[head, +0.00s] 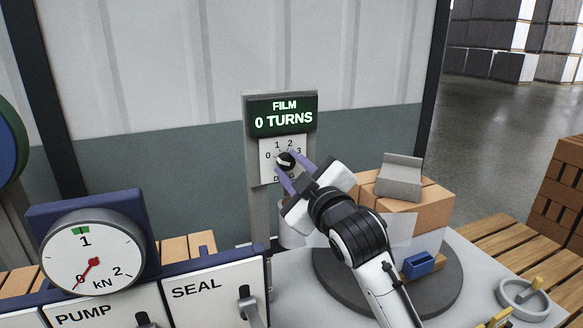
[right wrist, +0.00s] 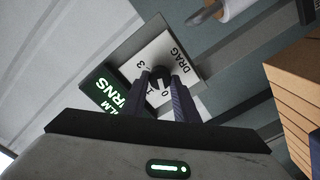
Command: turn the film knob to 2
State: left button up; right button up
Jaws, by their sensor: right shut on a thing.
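The film knob (head: 286,159) is a small black knob with a white mark, at the centre of a white dial plate (head: 267,173) numbered 0 to 3. The plate is on a post under a dark green display (head: 281,116) reading "FILM 0 TURNS". My right gripper (head: 284,168) reaches the dial from the lower right, its purple fingers shut on the knob. The right wrist view also shows the knob (right wrist: 160,77) between the fingertips (right wrist: 161,86). The fingers partly cover the dial, and I cannot tell exactly where the mark points. My left gripper is not in view.
A panel with a round kN gauge (head: 93,250) and PUMP and SEAL levers (head: 249,307) stands at lower left. A dark turntable (head: 437,295) carries brown boxes (head: 424,212) under a grey block (head: 399,177), right of my arm. A wooden pallet (head: 520,250) lies at far right.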

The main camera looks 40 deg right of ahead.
aim_at(285, 113)
jog(key=shift+m, duration=0.3)
jog(key=m, duration=0.2)
jog(key=shift+m, duration=0.3)
jog(key=m, duration=0.4)
jog(key=shift+m, duration=0.3)
jog(key=m, duration=0.4)
jog(key=shift+r+m, duration=0.1)
jog(key=shift+m, duration=2)
jog(key=o, duration=1.1)
jog(key=shift+c, duration=0.2)
notch_tip(285, 113, up, 10)
jog(key=shift+f, duration=0.1)
